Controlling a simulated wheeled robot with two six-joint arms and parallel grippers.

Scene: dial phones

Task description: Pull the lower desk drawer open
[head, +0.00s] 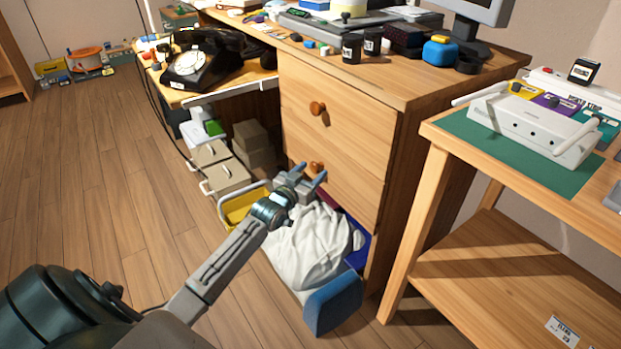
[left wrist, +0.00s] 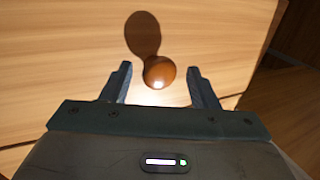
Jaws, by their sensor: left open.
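The desk's drawer unit shows an upper drawer (head: 345,130) with a round wooden knob (head: 317,107). Below it is the lower drawer (head: 350,190), with its own wooden knob (head: 316,168). Both drawers look shut. My left gripper (head: 313,177) is at the lower knob, its fingers pointing at the drawer front. In the left wrist view the lower knob (left wrist: 159,72) sits between the tips of my open left gripper (left wrist: 160,85), with a gap on each side. My right gripper is not in view.
A white cloth bundle (head: 310,243) and a blue padded object (head: 333,303) lie below the lower drawer. A yellow bin (head: 240,207) and beige boxes (head: 222,172) stand left of them. A side table (head: 500,262) stands at right. The floor at left is clear.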

